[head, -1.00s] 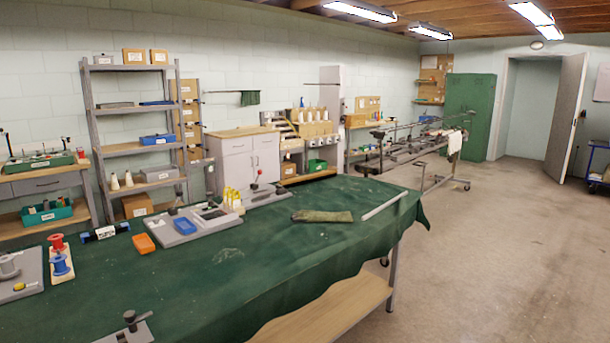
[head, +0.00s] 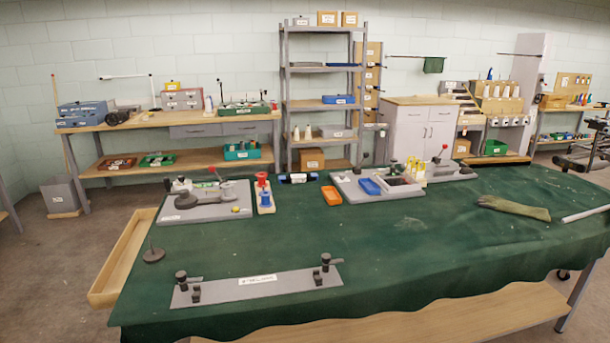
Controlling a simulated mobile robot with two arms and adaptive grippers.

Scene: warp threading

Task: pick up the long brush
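I cannot make out a long brush with certainty. A thin pole (head: 70,158) leans upright at the left end of the back workbench; its lower end is too small to tell whether it carries bristles. A white rod (head: 122,76) is on the wall above that bench. A pale stick (head: 586,213) lies at the right edge of the green-covered table (head: 370,262). Neither of my grippers is in view.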

